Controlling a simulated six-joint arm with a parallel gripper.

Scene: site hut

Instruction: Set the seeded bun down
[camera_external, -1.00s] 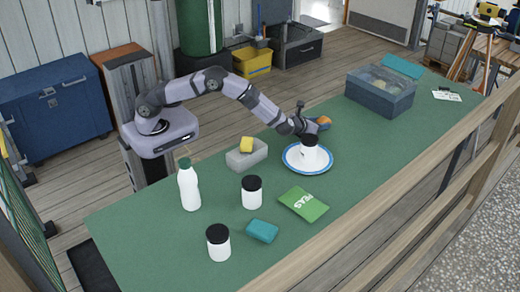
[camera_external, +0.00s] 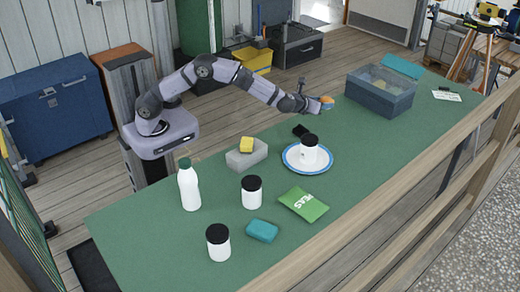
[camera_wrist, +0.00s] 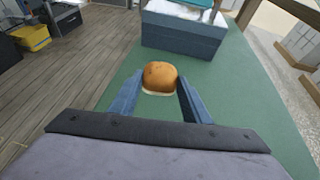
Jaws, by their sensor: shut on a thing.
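The seeded bun (camera_wrist: 160,77) is round and golden brown with a pale underside. It sits between the two blue fingers of my gripper (camera_wrist: 158,92) in the wrist view. In the external view my gripper (camera_external: 318,104) is shut on the bun (camera_external: 326,100), raised above the green table near its back edge. The gripper is to the left of the blue-grey bin and behind the plate. The fingers are small and partly hidden in the external view.
A blue-grey bin (camera_external: 379,98) with contents stands at the right. A small black object (camera_external: 300,130) lies behind the plate. A green packet (camera_external: 303,204), white bottle (camera_external: 189,187) and grey tray (camera_external: 240,160) stand nearer. Table between plate and bin is clear.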

